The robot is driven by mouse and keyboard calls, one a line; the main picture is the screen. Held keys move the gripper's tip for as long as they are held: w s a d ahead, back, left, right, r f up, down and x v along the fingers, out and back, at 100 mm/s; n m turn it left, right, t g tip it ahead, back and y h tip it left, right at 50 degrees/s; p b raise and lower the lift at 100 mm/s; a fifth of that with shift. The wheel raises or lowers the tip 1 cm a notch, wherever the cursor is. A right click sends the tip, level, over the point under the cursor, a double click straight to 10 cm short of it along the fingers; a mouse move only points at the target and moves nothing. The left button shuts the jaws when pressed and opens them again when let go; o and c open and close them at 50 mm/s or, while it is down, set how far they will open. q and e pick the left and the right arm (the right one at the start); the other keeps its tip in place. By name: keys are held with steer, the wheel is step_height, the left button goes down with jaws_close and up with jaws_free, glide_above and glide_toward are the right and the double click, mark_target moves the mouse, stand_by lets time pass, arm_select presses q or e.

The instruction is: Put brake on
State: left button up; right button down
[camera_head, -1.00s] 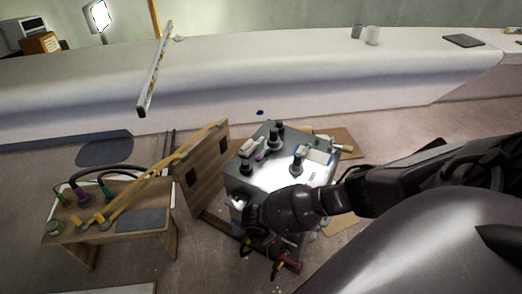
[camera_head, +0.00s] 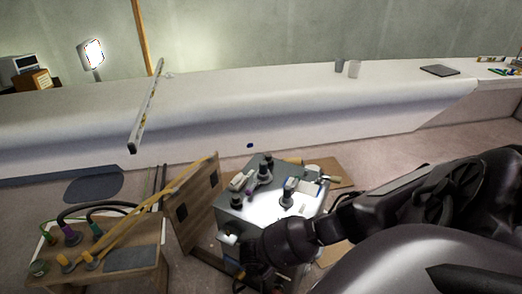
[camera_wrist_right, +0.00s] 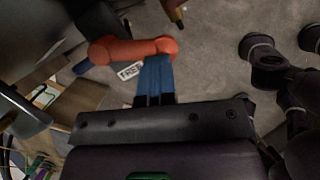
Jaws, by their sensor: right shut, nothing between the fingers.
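In the right wrist view an orange-red lever (camera_wrist_right: 130,50) lies across the upper middle, with a small white label (camera_wrist_right: 130,70) that seems to read "FREE" beside it. The blue fingers of my right gripper (camera_wrist_right: 156,72) are shut and empty, with their tips at the lever's right end; I cannot tell whether they touch it. In the head view a grey metal cart (camera_head: 262,208) stands in the lower middle. My right arm reaches down in front of it, and the lever is not visible there. My left gripper is not in view.
A wooden bench with hoses (camera_head: 138,258) and an upright wooden board (camera_head: 198,198) stand left of the cart. A long white hull (camera_head: 290,98) runs behind, with a spirit level (camera_head: 147,108) and cups (camera_head: 354,68) on it.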

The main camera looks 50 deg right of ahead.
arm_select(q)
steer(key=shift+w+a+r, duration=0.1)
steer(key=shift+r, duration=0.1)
arm_select(e)
steer(key=shift+s+d+f, duration=0.15)
steer(key=shift+s+d, duration=0.1)
steer(key=shift+s, duration=0.1)
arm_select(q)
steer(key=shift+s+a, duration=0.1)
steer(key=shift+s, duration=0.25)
arm_select(e)
steer(key=shift+s+d, duration=0.1)
steer(key=shift+d, duration=0.05)
stand_by(0.4)
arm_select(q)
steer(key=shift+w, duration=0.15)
arm_select(e)
steer(key=shift+d, duration=0.1)
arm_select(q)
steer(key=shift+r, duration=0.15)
arm_select(e)
steer(key=shift+d, duration=0.1)
stand_by(0.3)
steer(key=shift+w, duration=0.2)
